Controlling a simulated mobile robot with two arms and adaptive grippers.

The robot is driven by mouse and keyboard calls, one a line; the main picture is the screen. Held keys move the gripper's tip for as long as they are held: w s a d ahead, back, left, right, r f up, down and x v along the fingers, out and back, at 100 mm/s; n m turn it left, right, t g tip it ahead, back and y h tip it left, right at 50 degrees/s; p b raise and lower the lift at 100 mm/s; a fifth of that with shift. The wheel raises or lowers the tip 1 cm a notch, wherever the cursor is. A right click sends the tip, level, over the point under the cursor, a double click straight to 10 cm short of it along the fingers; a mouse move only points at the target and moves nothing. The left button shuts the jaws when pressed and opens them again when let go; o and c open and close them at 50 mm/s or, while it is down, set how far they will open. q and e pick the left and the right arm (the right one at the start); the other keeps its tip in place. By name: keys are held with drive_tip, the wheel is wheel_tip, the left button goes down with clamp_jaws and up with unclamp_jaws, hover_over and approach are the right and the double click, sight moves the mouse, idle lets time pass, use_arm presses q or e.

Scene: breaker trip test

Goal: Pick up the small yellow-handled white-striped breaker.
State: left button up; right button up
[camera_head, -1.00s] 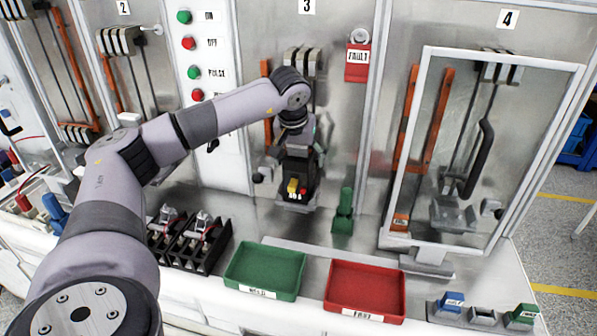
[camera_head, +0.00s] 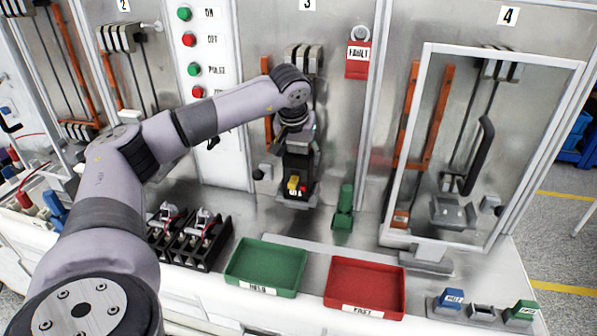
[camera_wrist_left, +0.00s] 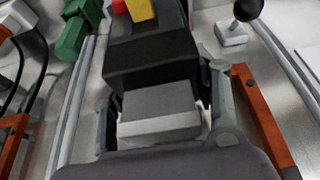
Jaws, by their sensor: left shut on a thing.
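The breaker (camera_head: 297,164) is a black block with a yellow handle and a red part on its front, in bay 3. My left gripper (camera_head: 296,146) reaches it from above and is shut on it. In the left wrist view the breaker (camera_wrist_left: 152,62) stands between the two fingers of the gripper (camera_wrist_left: 160,98). A grey-white block with a pale band shows at its near end. Its yellow handle and red part are at the top edge there. I cannot tell whether its base touches the bench. My right gripper is not in view.
A green tray (camera_head: 266,289) and a red tray (camera_head: 344,309) lie in front. A green post (camera_head: 343,209) stands right of the breaker. Black holders (camera_head: 190,257) with small devices are at left. A framed clear door (camera_head: 425,140) stands before bay 4.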

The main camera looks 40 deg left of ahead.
use_arm(q)
drive_tip(key=c, duration=0.5)
drive_tip(key=shift+c, duration=0.4)
drive_tip(key=shift+r, duration=0.15)
